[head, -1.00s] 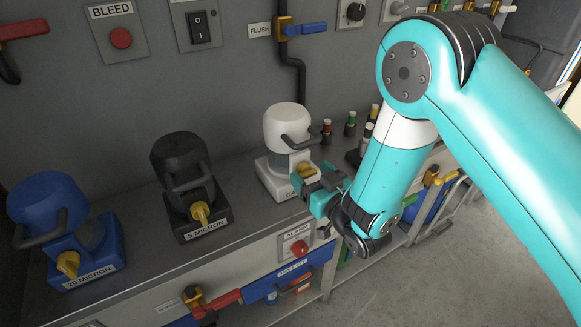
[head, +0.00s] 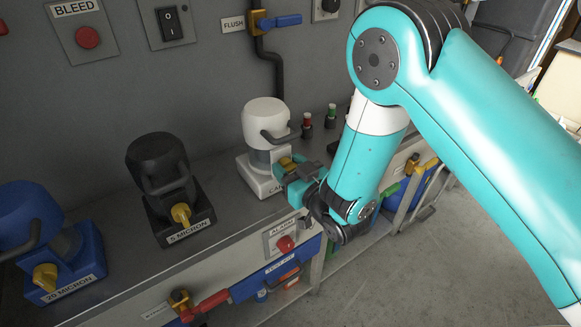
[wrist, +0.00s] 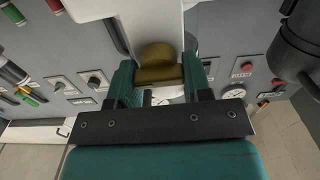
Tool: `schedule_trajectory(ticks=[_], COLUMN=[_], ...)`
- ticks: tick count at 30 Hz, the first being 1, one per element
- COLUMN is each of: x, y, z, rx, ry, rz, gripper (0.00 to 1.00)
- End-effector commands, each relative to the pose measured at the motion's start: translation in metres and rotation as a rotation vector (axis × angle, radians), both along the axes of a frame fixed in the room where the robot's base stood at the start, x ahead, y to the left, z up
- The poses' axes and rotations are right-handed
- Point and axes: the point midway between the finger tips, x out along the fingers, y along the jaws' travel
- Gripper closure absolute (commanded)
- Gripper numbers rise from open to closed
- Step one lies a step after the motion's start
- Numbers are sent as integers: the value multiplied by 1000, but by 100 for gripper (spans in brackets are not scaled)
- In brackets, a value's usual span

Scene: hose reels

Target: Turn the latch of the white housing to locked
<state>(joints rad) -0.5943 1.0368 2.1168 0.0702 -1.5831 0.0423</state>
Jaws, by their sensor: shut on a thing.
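The white housing (head: 264,124) stands on the bench at the centre, with a dark handle and a label reading "CA…", the rest of it hidden. Its yellow latch (head: 287,163) is at the front, partly covered by my gripper (head: 297,172). In the wrist view the latch (wrist: 158,66) sits between the two teal fingers of my gripper (wrist: 158,80), which are shut on it. The white body of the housing (wrist: 150,22) is just beyond. I cannot tell the latch's exact angle.
A black housing (head: 158,165) labelled 5 MICRON and a blue housing (head: 28,215) labelled 20 MICRON stand to the left. Small bottles (head: 331,115) stand right of the white housing. A red alarm button (head: 285,244) is on the bench front below.

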Motion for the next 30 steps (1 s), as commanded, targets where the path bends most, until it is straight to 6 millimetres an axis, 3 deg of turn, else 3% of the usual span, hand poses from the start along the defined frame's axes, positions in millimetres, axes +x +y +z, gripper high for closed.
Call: schedule_trajectory(ticks=[8, 30], x=[0, -2], y=[0, 2], z=[-4, -6], rx=[-121, -696], ry=[-83, -471], rz=[0, -1], gripper=[78, 78])
